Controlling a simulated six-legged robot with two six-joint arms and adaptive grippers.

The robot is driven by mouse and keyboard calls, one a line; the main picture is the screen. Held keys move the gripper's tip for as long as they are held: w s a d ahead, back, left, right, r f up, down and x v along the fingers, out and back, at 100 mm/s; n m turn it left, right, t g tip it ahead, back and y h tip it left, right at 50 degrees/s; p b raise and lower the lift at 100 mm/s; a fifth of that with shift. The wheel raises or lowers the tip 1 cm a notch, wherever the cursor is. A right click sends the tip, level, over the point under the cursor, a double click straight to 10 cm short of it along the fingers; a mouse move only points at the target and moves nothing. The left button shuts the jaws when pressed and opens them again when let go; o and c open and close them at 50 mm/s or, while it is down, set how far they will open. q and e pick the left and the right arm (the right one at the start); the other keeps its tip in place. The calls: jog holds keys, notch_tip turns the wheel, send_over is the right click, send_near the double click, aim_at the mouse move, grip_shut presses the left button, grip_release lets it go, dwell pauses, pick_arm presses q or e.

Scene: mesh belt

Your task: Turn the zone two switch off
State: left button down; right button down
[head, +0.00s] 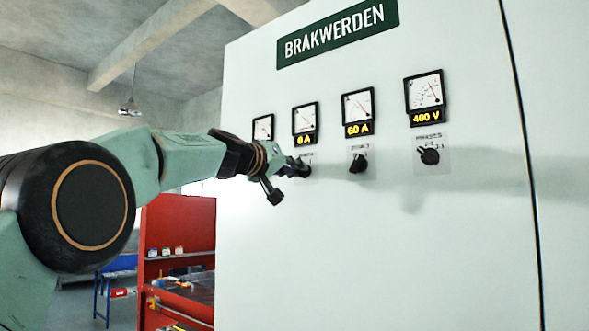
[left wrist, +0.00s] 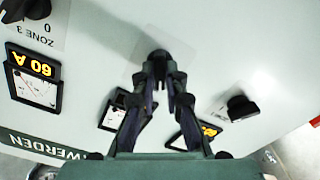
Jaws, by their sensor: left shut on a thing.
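In the left wrist view, the fingers of my left gripper (left wrist: 164,80) are shut on the knob from both sides. The fingers cover much of the knob and its markings, so its pointer position cannot be read. My right gripper is in neither view.
The ZONE 3 switch (head: 358,163) sits to the right under a 60 A meter (head: 358,110), and a phase selector (head: 428,156) under a 400 V meter (head: 425,95). Another knob (left wrist: 241,107) shows in the left wrist view. A red rack (head: 178,235) stands left of the cabinet (head: 400,260).

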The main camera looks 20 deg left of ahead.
pick_arm(q)
jog(key=shift+w+d+f, duration=0.1)
jog(key=shift+f, duration=0.35)
jog(key=c, duration=1.4)
grip_release()
jog(key=shift+r, duration=0.3)
jog(key=v, duration=1.2)
